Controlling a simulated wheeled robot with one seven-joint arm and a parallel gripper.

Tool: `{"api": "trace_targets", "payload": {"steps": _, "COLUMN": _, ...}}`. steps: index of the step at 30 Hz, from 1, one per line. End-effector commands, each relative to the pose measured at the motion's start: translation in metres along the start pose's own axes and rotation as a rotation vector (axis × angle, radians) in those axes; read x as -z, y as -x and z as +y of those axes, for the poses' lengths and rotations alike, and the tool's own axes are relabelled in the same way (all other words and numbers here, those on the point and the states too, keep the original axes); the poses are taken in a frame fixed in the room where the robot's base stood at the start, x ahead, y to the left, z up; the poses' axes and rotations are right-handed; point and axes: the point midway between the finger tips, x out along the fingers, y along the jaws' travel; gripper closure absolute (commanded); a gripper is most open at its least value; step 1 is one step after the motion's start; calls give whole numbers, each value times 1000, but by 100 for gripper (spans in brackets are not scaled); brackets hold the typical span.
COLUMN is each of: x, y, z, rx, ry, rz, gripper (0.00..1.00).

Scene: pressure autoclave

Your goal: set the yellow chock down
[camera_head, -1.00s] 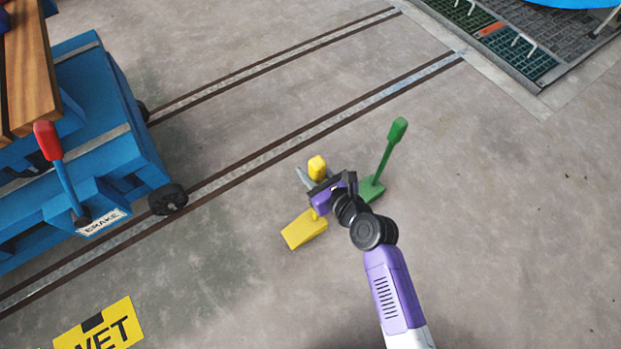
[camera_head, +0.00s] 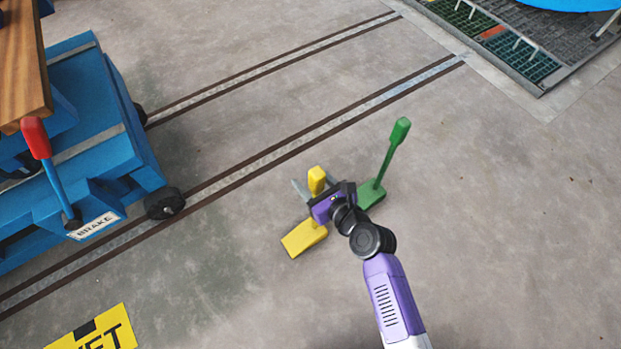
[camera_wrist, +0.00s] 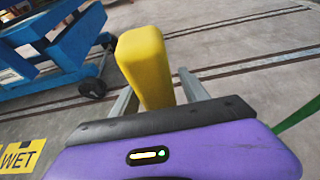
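The yellow chock has a flat wedge base (camera_head: 304,239) and an upright handle (camera_head: 317,180). Its base appears to lie on the concrete floor, though exact contact is hard to tell. My gripper (camera_head: 308,190) is low at the handle, with a finger on each side. In the wrist view the handle (camera_wrist: 148,62) stands between the fingers (camera_wrist: 158,88), with a visible gap on the right side, so the gripper looks open around it. My purple gripper body hides the joint between handle and base.
A blue cart (camera_head: 90,140) with a red brake lever is at left. Floor rails (camera_head: 290,150) run behind the chocks. A yellow WET sign (camera_head: 100,332) lies at lower left. The floor in front is clear.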

Motion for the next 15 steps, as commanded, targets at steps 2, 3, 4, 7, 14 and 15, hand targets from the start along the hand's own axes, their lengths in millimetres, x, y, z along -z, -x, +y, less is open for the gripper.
{"api": "trace_targets", "payload": {"steps": 2, "x": 0, "y": 0, "z": 0, "rx": 0, "ry": 0, "rz": 0, "gripper": 47}}
{"api": "trace_targets", "payload": {"steps": 3, "x": 0, "y": 0, "z": 0, "rx": 0, "ry": 0, "rz": 0, "gripper": 47}}
{"api": "trace_targets", "payload": {"steps": 4, "x": 0, "y": 0, "z": 0, "rx": 0, "ry": 0, "rz": 0, "gripper": 47}}
{"api": "trace_targets", "payload": {"steps": 7, "x": -2, "y": 1, "z": 0, "rx": 0, "ry": 1, "rz": 0, "gripper": 47}}
{"api": "trace_targets", "payload": {"steps": 14, "x": -5, "y": 28, "z": 0, "rx": 2, "ry": -2, "rz": 2, "gripper": 47}}
{"api": "trace_targets", "payload": {"steps": 15, "x": -5, "y": 36, "z": 0, "rx": 2, "ry": -3, "rz": 2, "gripper": 47}}
